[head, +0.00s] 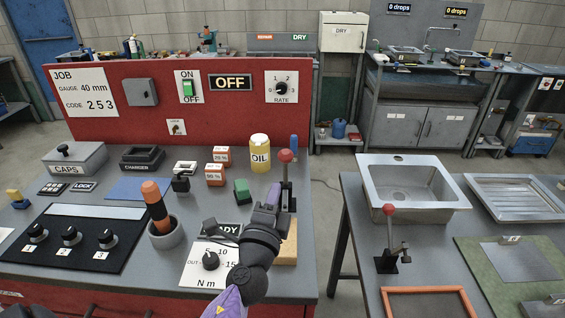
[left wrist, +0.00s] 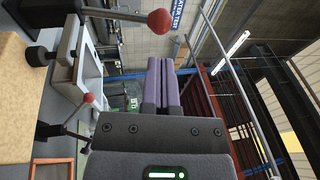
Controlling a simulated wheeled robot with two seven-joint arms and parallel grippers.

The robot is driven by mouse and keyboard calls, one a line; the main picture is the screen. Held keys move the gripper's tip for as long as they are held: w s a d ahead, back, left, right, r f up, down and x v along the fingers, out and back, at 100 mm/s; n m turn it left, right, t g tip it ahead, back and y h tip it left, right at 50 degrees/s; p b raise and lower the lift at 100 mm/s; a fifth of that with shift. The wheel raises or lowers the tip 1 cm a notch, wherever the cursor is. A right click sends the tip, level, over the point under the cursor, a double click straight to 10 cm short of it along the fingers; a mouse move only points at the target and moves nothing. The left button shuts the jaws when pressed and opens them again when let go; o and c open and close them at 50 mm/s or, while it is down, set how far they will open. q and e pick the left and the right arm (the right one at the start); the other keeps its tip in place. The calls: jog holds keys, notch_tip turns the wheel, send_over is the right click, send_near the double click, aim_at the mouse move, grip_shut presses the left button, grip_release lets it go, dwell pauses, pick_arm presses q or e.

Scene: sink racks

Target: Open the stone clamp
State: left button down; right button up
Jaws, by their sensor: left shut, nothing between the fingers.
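The stone clamp is a dark toggle clamp with a red ball knob (head: 285,156) on an upright lever at the bench's right end. A tan stone block (head: 287,247) lies in front of it, partly hidden by my left arm. My left gripper (head: 272,192) has purple fingers, shut and empty, just left of the lever and below the knob. In the left wrist view the shut fingers (left wrist: 161,62) point away from the camera. I cannot tell whether the fingers touch the lever.
A second red-knobbed clamp (head: 389,210) stands on the right table beside a steel sink (head: 412,205). A gap separates the tables.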

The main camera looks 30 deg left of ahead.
aim_at(285, 162)
pick_arm(q)
jog(key=x, duration=0.6)
jog(key=shift+w, duration=0.15)
